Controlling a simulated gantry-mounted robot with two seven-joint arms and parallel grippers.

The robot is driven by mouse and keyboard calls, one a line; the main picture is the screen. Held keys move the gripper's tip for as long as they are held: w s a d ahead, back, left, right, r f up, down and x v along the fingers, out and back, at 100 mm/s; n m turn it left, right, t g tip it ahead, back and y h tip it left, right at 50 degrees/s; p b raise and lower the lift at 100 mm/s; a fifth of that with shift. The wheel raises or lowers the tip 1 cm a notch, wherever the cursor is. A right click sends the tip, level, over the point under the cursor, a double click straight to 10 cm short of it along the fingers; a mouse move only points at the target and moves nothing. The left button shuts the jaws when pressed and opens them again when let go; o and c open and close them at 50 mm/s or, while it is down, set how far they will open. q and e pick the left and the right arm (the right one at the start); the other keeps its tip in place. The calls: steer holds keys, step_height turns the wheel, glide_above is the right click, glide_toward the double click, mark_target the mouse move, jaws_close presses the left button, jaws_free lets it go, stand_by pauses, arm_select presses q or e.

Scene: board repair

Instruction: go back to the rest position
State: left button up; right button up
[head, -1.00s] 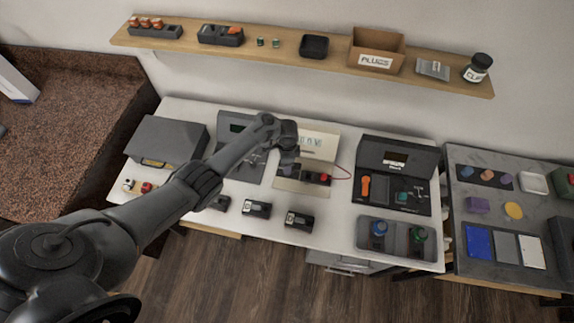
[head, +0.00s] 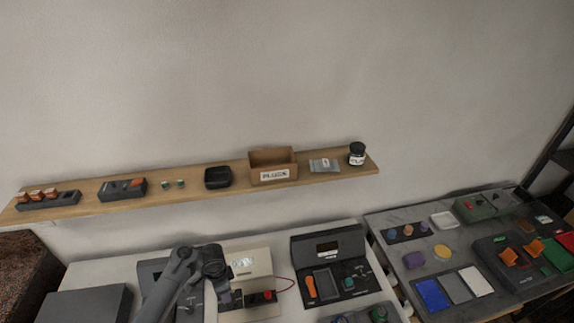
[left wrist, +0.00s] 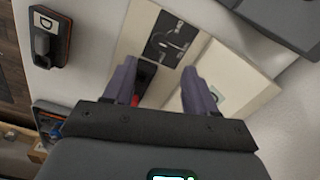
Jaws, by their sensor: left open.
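My left gripper (head: 226,297) is at the bottom of the head view, over the beige tester (head: 262,272) on the white bench. In the left wrist view its two purple-grey fingers (left wrist: 160,84) are apart, with nothing held between them. The beige tester (left wrist: 235,85) lies beyond and below the fingers, with a dark panel on it. A red part (left wrist: 140,80) shows partly behind the left finger. In the head view, a red knob (head: 268,295) and a red wire are beside the gripper. My right gripper is in neither view.
A dark-panelled station (head: 330,245) stands right of the tester. A shelf (head: 225,183) above the bench carries small boxes, a PLUGS carton (head: 272,175) and a jar (head: 357,158). A small dark module (left wrist: 44,45) lies left of the tester in the wrist view. A grey table (head: 410,225) adjoins at right.

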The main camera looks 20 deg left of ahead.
arm_select(q)
steer(key=s+d+r+n+t+y+p, duration=0.15)
steer(key=s+d+r+n+p, duration=0.35)
steer(key=s+d, duration=0.6)
steer(key=s+d+r+n+t+h+p, duration=0.1)
steer(key=s+r+n+t+h+p, duration=0.1)
steer(key=s+r, duration=1.4)
steer(key=shift+s+d+r, duration=0.2)
steer(key=shift+d, duration=0.15)
